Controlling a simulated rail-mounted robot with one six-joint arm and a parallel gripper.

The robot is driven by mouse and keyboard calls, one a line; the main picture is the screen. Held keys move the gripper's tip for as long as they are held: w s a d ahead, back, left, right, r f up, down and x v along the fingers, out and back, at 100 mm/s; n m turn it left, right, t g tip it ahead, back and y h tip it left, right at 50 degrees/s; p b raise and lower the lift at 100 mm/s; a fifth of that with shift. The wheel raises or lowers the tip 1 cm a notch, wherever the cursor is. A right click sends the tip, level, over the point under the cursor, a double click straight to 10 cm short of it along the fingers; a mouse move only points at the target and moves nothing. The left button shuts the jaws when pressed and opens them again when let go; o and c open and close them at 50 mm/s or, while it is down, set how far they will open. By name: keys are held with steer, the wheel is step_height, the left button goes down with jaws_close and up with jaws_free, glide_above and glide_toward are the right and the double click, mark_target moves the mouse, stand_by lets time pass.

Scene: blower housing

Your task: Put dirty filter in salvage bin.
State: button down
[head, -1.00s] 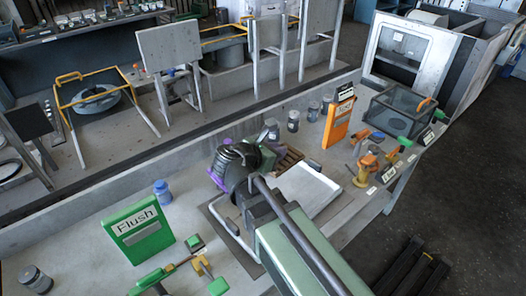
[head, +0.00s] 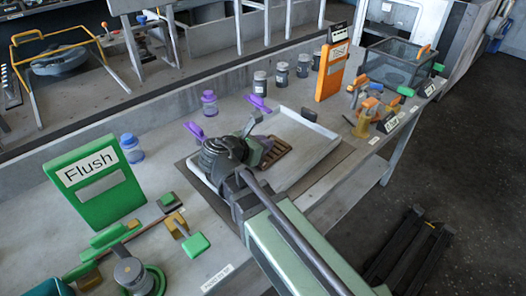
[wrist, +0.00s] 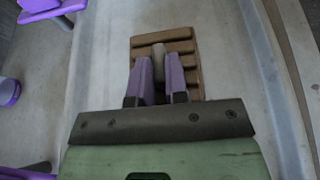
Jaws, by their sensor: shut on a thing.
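The dirty filter appears to be the brown slatted block (head: 274,152) inside the shallow pale tray (head: 318,133). In the wrist view the filter (wrist: 180,47) has a pale grip standing up from its middle. My gripper's purple fingers (wrist: 158,68) are shut on this grip, one on each side. The filter's near part is hidden behind the gripper. In the head view my gripper (head: 258,150) is over the tray's left part, and its fingertips are mostly hidden by the wrist. A dark mesh bin (head: 398,68) stands at the bench's far right end; I cannot read its label.
A green Flush board (head: 98,182) stands at left. An orange board (head: 331,70) stands behind the tray. Several jars (head: 282,73) line the back. Orange-handled fittings (head: 370,115) sit between tray and mesh bin. Purple-handled tools (head: 258,102) lie by the tray.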

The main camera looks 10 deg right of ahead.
steer(key=shift+f, duration=0.15)
steer(key=c, duration=1.1)
jaws_free()
steer(key=p+v, duration=0.4)
steer(key=v, duration=0.7)
steer(key=shift+d, duration=0.1)
steer(key=shift+s+a+r, duration=0.3)
steer(key=shift+a, duration=0.15)
steer(key=o, duration=0.7)
steer(key=shift+c, duration=0.2)
